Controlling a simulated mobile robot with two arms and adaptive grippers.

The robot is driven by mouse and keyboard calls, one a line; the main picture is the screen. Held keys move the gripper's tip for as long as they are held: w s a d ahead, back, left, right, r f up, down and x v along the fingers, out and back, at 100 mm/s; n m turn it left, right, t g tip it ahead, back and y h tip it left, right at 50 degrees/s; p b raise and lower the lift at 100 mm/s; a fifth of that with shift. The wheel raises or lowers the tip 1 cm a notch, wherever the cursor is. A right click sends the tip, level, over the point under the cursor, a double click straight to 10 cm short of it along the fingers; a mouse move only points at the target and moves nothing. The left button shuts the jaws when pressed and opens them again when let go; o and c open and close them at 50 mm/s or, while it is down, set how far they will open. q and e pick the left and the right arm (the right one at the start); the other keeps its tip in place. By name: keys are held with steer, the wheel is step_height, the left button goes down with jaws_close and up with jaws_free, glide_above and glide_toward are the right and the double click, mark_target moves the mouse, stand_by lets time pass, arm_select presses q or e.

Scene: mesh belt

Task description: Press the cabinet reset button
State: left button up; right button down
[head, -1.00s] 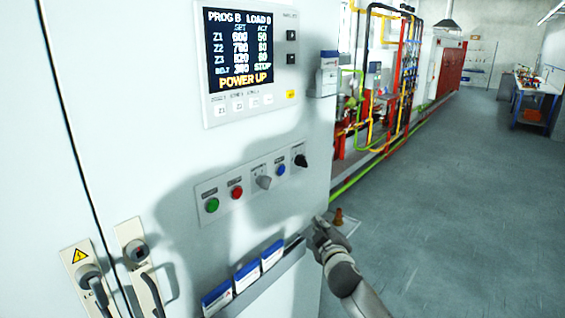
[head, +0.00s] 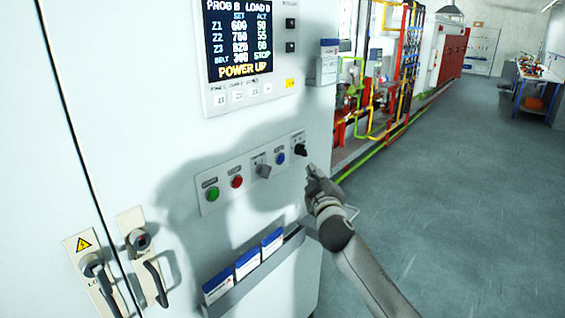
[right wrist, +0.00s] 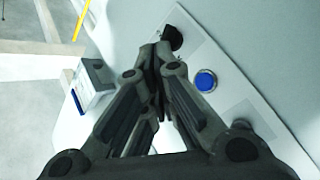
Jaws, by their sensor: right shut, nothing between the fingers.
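The cabinet (head: 150,80) carries a row of controls on a pale strip (head: 223,190): a green button (head: 213,194), a red button (head: 237,182), a grey selector knob (head: 263,170), a blue button (head: 281,158) and a black selector knob (head: 300,150). Their labels are too small to read, so I cannot tell which is marked reset. My right gripper (head: 311,170) is shut and empty, just below and right of the black knob. In the right wrist view its fingertips (right wrist: 156,48) lie near the black knob (right wrist: 172,38), with the blue button (right wrist: 205,80) to their right. My left gripper is out of view.
A display panel (head: 240,45) reads POWER UP above the controls. A rack with blue-and-white boxes (head: 247,263) juts out below. Isolator handles (head: 145,255) stand at lower left. Pipework (head: 400,75) is behind; the floor (head: 450,200) at right is clear.

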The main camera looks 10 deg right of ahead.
mark_target(281, 159)
steer(key=w+a+b, duration=0.3)
steer(key=w+a, duration=0.1)
steer(key=w, duration=0.1)
steer(key=shift+w+a, duration=0.15)
steer(key=shift+w, duration=0.1)
stand_by(1.3)
steer(key=shift+w+a+b, duration=0.3)
steer(key=shift+w+b, duration=0.05)
steer(key=shift+b, duration=0.1)
steer(key=shift+w+a+b, duration=0.25)
steer(key=shift+w+b, duration=0.1)
steer(key=shift+b, duration=0.05)
stand_by(0.6)
steer(key=shift+s, duration=0.1)
stand_by(0.3)
steer(key=shift+s+d+p, duration=0.5)
steer(key=shift+s+p, duration=0.1)
steer(key=shift+s, duration=0.05)
